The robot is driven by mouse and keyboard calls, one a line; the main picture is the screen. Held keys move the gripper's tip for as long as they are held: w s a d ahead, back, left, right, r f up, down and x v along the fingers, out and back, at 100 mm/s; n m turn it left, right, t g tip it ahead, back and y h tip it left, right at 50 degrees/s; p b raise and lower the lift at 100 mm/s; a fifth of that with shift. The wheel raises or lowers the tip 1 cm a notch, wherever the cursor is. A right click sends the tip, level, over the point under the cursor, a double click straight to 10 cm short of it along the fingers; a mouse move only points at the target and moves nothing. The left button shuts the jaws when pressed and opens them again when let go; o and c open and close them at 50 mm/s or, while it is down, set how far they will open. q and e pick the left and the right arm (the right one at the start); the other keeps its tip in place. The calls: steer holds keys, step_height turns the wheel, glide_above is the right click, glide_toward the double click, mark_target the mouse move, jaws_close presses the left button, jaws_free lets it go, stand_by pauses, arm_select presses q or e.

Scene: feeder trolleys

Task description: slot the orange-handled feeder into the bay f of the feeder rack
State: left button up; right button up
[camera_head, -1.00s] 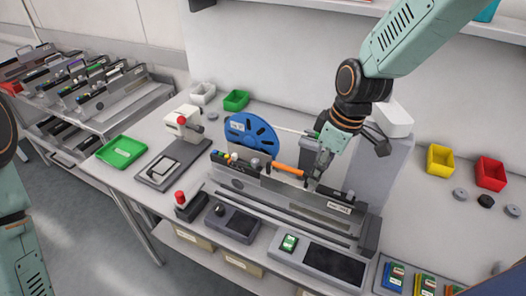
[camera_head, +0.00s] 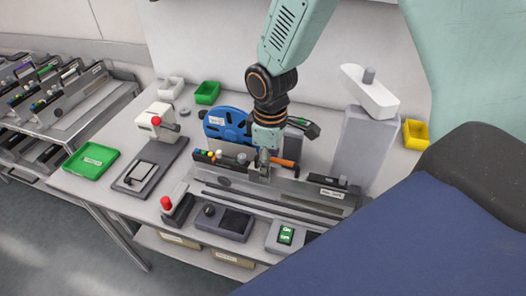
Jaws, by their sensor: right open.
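The orange-handled feeder lies along a long grey fixture on the bench, with a blue reel (camera_head: 226,122) behind it. Its orange handle (camera_head: 286,163) shows just right of my right gripper. My right gripper (camera_head: 264,167) comes down from above, open, with its fingers at the feeder's top edge beside the handle. Whether the fingers touch or straddle the feeder is hard to tell. The feeder rack (camera_head: 62,112) on the trolley at the left holds several feeders; bay letters are too small to read. My left gripper is not in view.
A green tray (camera_head: 90,161), a white and grey press (camera_head: 156,124) and a red-knobbed box (camera_head: 173,204) stand left of the fixture. A grey pillar (camera_head: 364,150) stands right of it. A large blue and black shape (camera_head: 420,240) hides the bench's right front.

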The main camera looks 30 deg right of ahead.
mark_target(271, 172)
steer(key=f, duration=0.4)
steer(key=shift+d, duration=0.35)
steer(key=shift+w+f, duration=0.1)
steer(key=shift+f, duration=0.2)
steer(key=shift+a+f, duration=0.15)
steer(key=shift+a, duration=0.15)
